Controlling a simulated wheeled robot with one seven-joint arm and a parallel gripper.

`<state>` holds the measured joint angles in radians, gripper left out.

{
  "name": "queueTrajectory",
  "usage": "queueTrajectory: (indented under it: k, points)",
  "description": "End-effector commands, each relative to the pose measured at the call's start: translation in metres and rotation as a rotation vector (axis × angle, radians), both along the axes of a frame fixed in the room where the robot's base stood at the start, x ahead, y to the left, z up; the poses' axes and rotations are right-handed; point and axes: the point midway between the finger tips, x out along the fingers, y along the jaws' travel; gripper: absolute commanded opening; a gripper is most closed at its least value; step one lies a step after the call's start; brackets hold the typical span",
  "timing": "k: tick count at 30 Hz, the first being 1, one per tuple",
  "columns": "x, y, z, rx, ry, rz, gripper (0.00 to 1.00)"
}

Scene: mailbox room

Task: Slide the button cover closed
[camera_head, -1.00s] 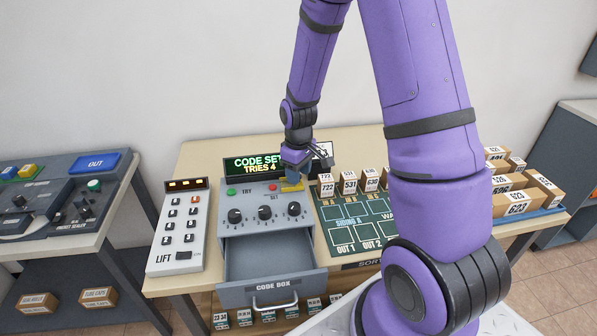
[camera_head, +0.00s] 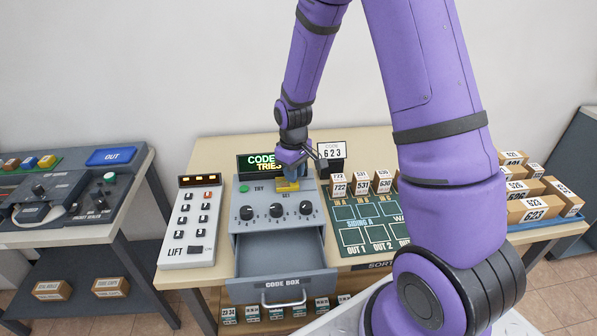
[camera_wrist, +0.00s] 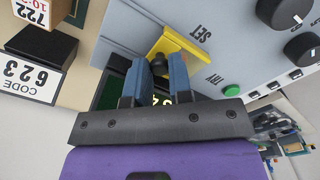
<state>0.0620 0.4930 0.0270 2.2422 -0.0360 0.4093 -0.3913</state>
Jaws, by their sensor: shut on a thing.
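The yellow button cover (camera_head: 287,186) is on the top panel of the grey code box (camera_head: 236,224), directly behind the SET label. It also shows in the wrist view (camera_wrist: 174,41) as a yellow plate beside the SET lettering. No red button shows; the cover and gripper hide that spot. My gripper (camera_head: 290,170) reaches down to the cover from behind. In the wrist view its blue fingers (camera_wrist: 160,66) are shut on the cover's small dark knob. The green TRY button (camera_head: 244,188) lies uncovered to the left.
Three dials stand in front of the cover, and the code box drawer (camera_head: 275,258) is open. The CODE 623 sign (camera_head: 332,150) and lit display (camera_head: 258,163) stand behind. The LIFT keypad (camera_head: 187,250) is left, the siding board with small boxes right.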

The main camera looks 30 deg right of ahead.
Motion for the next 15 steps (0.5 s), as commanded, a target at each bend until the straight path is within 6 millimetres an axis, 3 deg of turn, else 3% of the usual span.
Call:
queueTrajectory:
  k: [2, 3, 6, 15]
  points:
    - [0.0022, 0.0032, 0.0010, 0.003, -0.006, 0.005, 0.00]
    - [0.0023, 0.0033, 0.0010, 0.003, -0.006, 0.005, 0.22]
    - [0.0021, 0.0032, 0.0010, 0.003, -0.006, 0.005, 0.45]
    - [0.0014, 0.0012, 0.0006, 0.001, -0.004, 0.002, 0.45]
